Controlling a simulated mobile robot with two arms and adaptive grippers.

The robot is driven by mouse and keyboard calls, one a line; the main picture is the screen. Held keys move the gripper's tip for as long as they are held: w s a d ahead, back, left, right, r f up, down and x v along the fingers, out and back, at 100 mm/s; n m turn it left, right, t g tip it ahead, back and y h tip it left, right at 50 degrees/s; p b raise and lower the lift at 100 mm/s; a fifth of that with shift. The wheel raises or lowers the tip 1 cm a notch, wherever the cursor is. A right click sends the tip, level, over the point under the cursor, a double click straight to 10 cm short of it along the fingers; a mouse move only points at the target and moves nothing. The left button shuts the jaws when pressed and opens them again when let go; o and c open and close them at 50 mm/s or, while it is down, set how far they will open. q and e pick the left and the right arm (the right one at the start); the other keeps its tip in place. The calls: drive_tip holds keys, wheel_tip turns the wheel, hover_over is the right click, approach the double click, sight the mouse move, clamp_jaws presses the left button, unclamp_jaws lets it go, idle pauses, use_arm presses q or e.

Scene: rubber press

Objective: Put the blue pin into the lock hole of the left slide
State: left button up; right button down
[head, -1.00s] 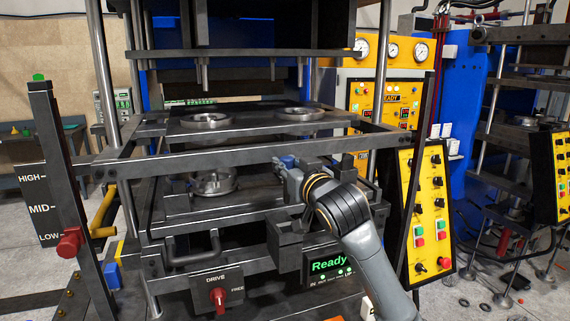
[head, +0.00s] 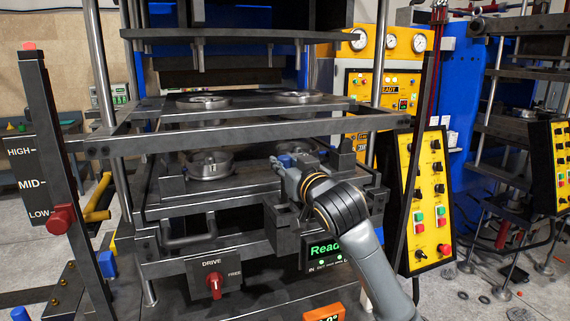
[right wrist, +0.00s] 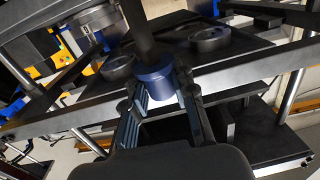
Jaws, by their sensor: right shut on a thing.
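My right gripper (head: 287,166) reaches in from the lower right to the front of the press, beside the lower tray. In the right wrist view, its fingers (right wrist: 157,95) are shut on the blue pin (right wrist: 155,82), which has a thick blue part and a dark shaft. In the head view a bit of blue (head: 285,160) shows at the fingertips. The lower left slide (head: 160,200) carries a round ring mold (head: 210,164) and has a dark handle (head: 190,236) in front. I cannot make out its lock hole. My left gripper is not in view.
An upper plate with two rings (head: 203,101) and a front crossbar (head: 250,133) lie close above my arm. A "Ready" display (head: 325,248) and a yellow control panel (head: 426,200) flank the arm. A blue block (head: 107,264) sits on the left.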

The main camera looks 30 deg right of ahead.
sight(286, 199)
drive_tip(key=shift+f+b, duration=1)
drive_tip(key=shift+f, duration=0.6)
drive_tip(key=shift+f+b, duration=1.05)
drive_tip(key=shift+f, duration=0.5)
drive_tip(key=shift+f+b, duration=0.65)
drive_tip(key=shift+f, duration=0.45)
drive_tip(key=c, duration=1)
unclamp_jaws()
drive_tip(key=s, duration=0.3)
drive_tip(key=s+a, duration=0.1)
drive_tip(key=s, duration=0.3)
drive_tip(key=shift+s+a, duration=0.2)
drive_tip(key=shift+f, duration=0.1)
